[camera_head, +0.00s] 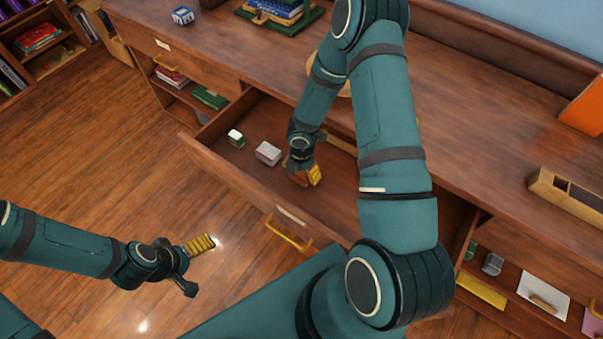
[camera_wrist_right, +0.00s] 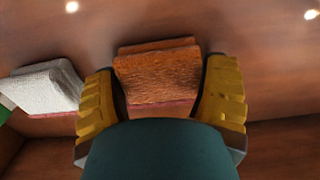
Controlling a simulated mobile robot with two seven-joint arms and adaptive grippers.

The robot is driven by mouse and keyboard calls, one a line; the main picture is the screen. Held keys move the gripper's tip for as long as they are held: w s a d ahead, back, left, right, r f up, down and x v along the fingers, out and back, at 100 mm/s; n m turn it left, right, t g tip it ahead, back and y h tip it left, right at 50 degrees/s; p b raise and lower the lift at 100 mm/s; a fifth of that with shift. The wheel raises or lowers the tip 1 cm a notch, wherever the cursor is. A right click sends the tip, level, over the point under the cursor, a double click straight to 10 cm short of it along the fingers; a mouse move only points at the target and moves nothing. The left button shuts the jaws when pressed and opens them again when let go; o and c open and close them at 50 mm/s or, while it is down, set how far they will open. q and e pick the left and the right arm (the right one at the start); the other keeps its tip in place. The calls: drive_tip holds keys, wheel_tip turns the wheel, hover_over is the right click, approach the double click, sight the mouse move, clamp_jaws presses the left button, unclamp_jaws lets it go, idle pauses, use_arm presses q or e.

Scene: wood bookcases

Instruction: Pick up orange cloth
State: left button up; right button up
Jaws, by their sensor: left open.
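The orange cloth (camera_wrist_right: 157,78) is a folded, reddish-orange block in the open drawer (camera_head: 228,174). In the right wrist view it lies between the two yellow fingers of my right gripper (camera_wrist_right: 161,88). The fingers are on either side of it and close to it; whether they press on it I cannot tell. In the head view my right gripper (camera_head: 304,176) reaches down into the drawer, and the cloth there is mostly hidden by the gripper. My left gripper (camera_head: 203,265) is open and empty over the floor, left of the drawer front.
A pale box-like item (camera_head: 268,153) lies in the drawer left of my right gripper, with a small green-and-white item (camera_head: 235,138) beyond it. The drawer front with its yellow handle (camera_head: 288,236) faces the open wooden floor (camera_head: 95,165). A wooden tray (camera_head: 570,195) sits on the cabinet top.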

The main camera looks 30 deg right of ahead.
drive_tip(key=shift+c, duration=1.3)
wheel_tip(320, 180, up, 10)
drive_tip(key=p, duration=0.3)
drive_tip(key=shift+p, duration=0.4)
drive_tip(key=shift+o, duration=1.2)
drive_tip(key=shift+c, duration=0.9)
